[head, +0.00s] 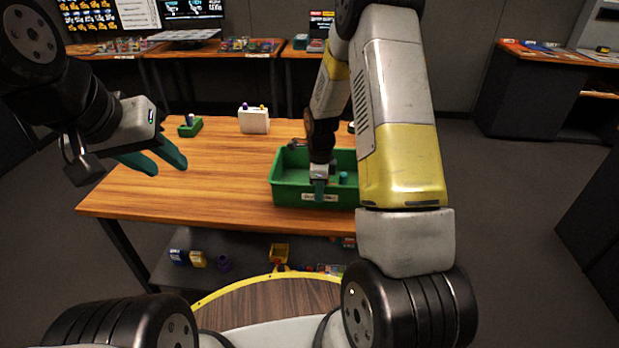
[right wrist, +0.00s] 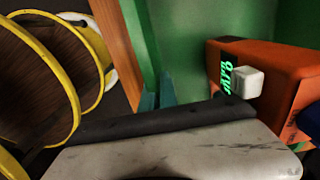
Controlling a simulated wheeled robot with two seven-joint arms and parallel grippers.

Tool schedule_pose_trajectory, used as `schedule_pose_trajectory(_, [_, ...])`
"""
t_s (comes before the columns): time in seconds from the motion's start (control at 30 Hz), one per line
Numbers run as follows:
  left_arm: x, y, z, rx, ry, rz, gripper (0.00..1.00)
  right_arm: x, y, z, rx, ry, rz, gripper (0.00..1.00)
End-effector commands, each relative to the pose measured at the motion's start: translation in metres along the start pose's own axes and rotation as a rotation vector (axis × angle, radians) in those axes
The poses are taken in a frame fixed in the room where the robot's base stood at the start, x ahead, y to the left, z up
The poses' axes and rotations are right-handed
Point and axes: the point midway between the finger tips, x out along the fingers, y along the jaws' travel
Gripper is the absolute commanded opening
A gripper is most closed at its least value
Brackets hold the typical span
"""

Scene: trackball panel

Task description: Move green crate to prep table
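The green crate (head: 288,196) stands on the wooden table near its front edge, with a small pale label on its front wall. It also shows in the right wrist view (right wrist: 185,50). My right gripper (head: 319,188) points down at the crate's front wall. In the right wrist view its teal fingertips (right wrist: 158,98) sit close together on both sides of the wall and look shut on it. My right forearm hides the crate's right end. My left gripper (head: 162,160) is open and empty above the table's left part. I cannot tell which table is the prep table.
The wooden table (head: 190,205) also holds a small green block (head: 190,130) and a white box (head: 254,121) at the back. An orange box (right wrist: 275,75) with a white knob lies inside the crate. Other desks stand at the back and right. Table left of the crate is clear.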

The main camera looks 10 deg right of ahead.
Motion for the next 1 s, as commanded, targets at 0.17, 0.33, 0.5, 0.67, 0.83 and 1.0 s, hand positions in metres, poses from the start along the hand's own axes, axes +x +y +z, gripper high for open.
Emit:
schedule_pose_trajectory(0.17, [0.000, 0.000, 0.000, 0.000, 0.000, 0.000, 0.36, 0.002, -0.001, 0.001, 0.000, -0.002, -0.005, 0.00])
schedule_pose_trajectory(0.33, [0.000, 0.000, 0.000, 0.000, 0.000, 0.000, 0.36, 0.004, -0.001, 0.001, 0.000, -0.001, -0.004, 0.00])
schedule_pose_trajectory(0.5, [0.000, 0.000, 0.000, 0.000, 0.000, 0.000, 0.36, 0.005, 0.000, 0.001, 0.000, -0.001, -0.002, 0.25])
schedule_pose_trajectory(0.67, [0.000, 0.000, 0.000, 0.000, 0.000, 0.000, 0.36, 0.005, 0.000, 0.000, 0.000, -0.001, -0.002, 0.25])
schedule_pose_trajectory(0.83, [0.000, 0.000, 0.000, 0.000, 0.000, 0.000, 0.36, 0.002, -0.001, 0.000, 0.000, -0.001, -0.003, 0.25])
schedule_pose_trajectory(1.0, [0.000, 0.000, 0.000, 0.000, 0.000, 0.000, 0.36, -0.019, -0.002, 0.001, 0.000, -0.001, -0.006, 0.25])
